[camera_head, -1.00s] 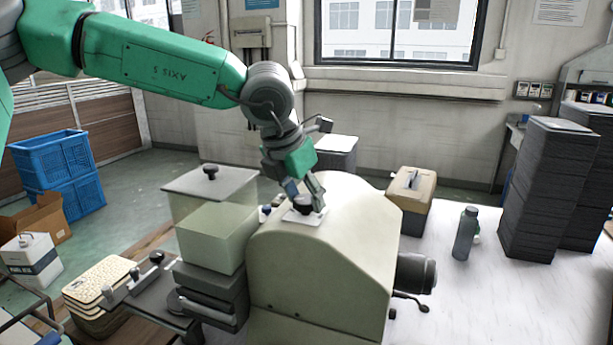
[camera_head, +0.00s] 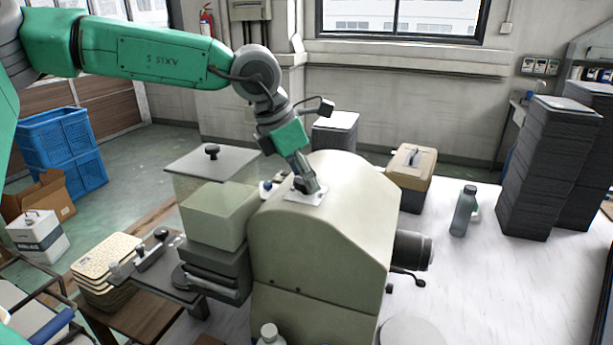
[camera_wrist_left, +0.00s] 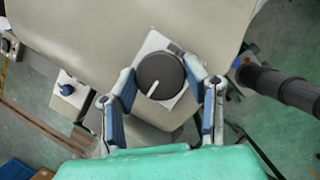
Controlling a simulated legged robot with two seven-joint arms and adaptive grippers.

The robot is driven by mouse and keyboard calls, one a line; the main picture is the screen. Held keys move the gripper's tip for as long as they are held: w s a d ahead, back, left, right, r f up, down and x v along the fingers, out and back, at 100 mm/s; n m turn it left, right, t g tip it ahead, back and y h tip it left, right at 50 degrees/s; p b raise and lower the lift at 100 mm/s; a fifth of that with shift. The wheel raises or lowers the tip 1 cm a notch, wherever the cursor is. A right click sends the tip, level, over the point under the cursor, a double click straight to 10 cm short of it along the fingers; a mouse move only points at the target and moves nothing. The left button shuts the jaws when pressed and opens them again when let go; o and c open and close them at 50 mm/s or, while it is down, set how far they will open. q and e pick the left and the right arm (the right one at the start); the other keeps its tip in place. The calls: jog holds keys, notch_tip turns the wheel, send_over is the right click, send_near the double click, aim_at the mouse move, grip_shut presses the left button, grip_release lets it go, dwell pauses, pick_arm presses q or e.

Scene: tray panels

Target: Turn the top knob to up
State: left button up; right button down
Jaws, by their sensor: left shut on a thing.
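The top knob (camera_wrist_left: 161,76) is a round black dial with a white pointer line, on a white plate (camera_wrist_left: 160,42) on top of the beige machine (camera_head: 325,235). In the left wrist view the pointer line aims toward the lower left, toward my gripper's base. My left gripper (camera_wrist_left: 168,88) has one finger on each side of the knob and is shut on it. In the head view the left gripper (camera_head: 306,186) reaches down onto the plate and mostly hides the knob. My right gripper is not in view.
A blue knob (camera_wrist_left: 67,89) sits on another white plate at the machine's side. A clear box with a black-knobbed lid (camera_head: 212,160) stands left of the machine. A beige-topped box (camera_head: 412,170), a grey bottle (camera_head: 464,211) and dark stacks (camera_head: 548,165) stand to the right.

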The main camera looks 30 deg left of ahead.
pick_arm(q)
jog(key=shift+r, duration=0.1)
jog(key=o, duration=1.1)
jog(key=shift+o, duration=0.2)
jog(key=shift+a, duration=0.15)
jog(key=shift+a, duration=0.1)
jog(key=shift+s+r, duration=0.1)
jog(key=shift+r, duration=0.2)
jog(key=v, duration=1.1)
jog(key=shift+a, duration=0.2)
